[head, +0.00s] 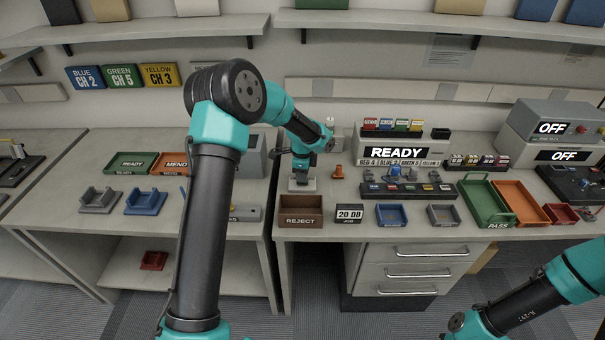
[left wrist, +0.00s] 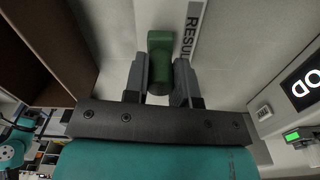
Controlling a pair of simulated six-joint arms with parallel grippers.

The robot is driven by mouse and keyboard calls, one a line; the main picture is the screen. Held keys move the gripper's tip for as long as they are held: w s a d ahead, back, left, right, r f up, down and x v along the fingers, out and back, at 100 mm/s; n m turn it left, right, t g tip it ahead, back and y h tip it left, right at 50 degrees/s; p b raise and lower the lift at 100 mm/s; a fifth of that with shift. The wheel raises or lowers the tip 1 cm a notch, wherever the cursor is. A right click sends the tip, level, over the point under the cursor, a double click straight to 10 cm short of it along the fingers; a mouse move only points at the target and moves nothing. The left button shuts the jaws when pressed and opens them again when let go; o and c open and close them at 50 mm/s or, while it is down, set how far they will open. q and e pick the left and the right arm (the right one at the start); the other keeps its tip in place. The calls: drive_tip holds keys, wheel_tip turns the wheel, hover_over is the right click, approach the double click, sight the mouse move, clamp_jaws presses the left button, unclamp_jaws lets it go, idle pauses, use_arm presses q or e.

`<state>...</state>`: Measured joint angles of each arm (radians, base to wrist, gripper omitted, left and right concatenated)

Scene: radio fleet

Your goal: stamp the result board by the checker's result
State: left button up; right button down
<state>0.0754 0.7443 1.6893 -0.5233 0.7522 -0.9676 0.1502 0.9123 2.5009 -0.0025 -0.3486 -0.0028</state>
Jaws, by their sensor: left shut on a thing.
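My left gripper (head: 301,170) is low over the bench, just behind the REJECT bin (head: 301,220). In the left wrist view, its fingers (left wrist: 161,85) are shut on a green stamp-like block (left wrist: 160,48). A white strip lettered RESULT (left wrist: 190,28), the result board, shows right beside the block; I cannot tell whether they touch. In the head view a pale block (head: 303,185) sits under the gripper. The checker's display (head: 396,153) reads READY. An orange stamp-like piece (head: 337,172) stands right of the gripper. My right arm shows at lower right, but its gripper is out of view.
The 20 DB sign (head: 349,214), a blue tray (head: 392,215) and a grey tray (head: 443,215) line the front edge. The green PASS tray (head: 486,204) and an orange tray (head: 521,203) are farther right. A gap separates the left bench from this one.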

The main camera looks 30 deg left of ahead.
use_arm(q)
drive_tip(key=shift+f, duration=0.5)
idle(1.0)
drive_tip(key=shift+r, duration=0.1)
drive_tip(key=shift+r, duration=3.45)
drive_tip(key=w+d+r, duration=0.1)
drive_tip(key=d, duration=1.3)
drive_tip(key=shift+w+d+r, duration=0.15)
drive_tip(key=shift+d+r, duration=0.2)
drive_tip(key=shift+d, duration=0.05)
drive_tip(key=shift+f, duration=3.15)
